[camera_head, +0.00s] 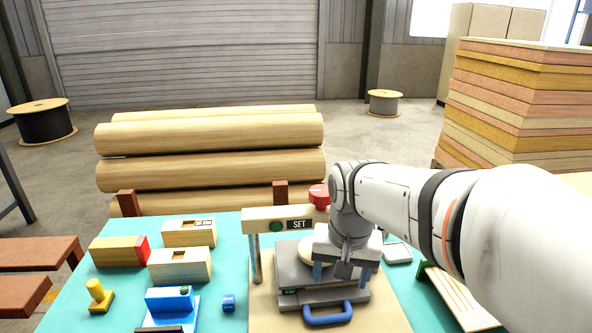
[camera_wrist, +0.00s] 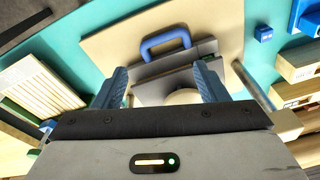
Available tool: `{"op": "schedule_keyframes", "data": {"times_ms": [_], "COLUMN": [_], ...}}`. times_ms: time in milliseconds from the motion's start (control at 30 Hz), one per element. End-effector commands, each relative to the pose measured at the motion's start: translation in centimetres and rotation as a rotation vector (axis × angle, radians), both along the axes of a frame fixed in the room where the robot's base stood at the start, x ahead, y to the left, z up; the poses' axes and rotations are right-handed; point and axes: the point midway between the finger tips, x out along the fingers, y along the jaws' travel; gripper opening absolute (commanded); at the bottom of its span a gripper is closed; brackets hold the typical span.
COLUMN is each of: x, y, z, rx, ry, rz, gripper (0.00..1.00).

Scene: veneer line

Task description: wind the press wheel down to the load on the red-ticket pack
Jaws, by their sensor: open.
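The press has a cream crossbeam (camera_head: 262,219) with a green dot and a black "SET" label. A red wheel (camera_head: 319,191) sits above the beam, partly hidden by my arm. Below are grey plates (camera_head: 295,272) with a blue handle (camera_head: 328,314), also in the wrist view (camera_wrist: 165,43). A pale round piece (camera_wrist: 183,97) lies on the plates, partly hidden. My gripper (camera_head: 341,279) points down over the plates, in front of the beam and below the wheel. Its blue fingers are apart and hold nothing (camera_wrist: 159,72). I cannot make out a red ticket on a pack.
A wooden block with a red end (camera_head: 118,251) and two pale wooden boxes (camera_head: 180,265) stand on the left. A yellow knob piece (camera_head: 98,295), a blue device (camera_head: 169,300) and a small blue block (camera_head: 228,303) are nearer. A slatted rack (camera_head: 455,298) is at right.

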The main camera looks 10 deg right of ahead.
Motion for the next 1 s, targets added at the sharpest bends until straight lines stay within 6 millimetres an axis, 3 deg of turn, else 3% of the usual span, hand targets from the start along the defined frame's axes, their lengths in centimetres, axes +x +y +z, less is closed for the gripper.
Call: {"op": "schedule_keyframes", "data": {"times_ms": [33,100,233,400,500,667,1000], "x": [2.8,6.2,11.9,17.2,18.8,19.8,19.7], "y": [0.0,0.0,0.1,0.2,0.2,0.2,0.2], "z": [3.6,6.5,10.6,13.5,14.1,13.8,8.6], "rx": [0.011,0.025,0.042,0.051,0.052,0.052,0.052], "ry": [0.018,0.044,0.084,0.119,0.131,0.137,0.140], "rz": [-0.083,-0.212,-0.435,-0.655,-0.731,-0.780,-0.781], "gripper": [0.71,0.75,0.75,0.75,0.75,0.75,0.75]}}
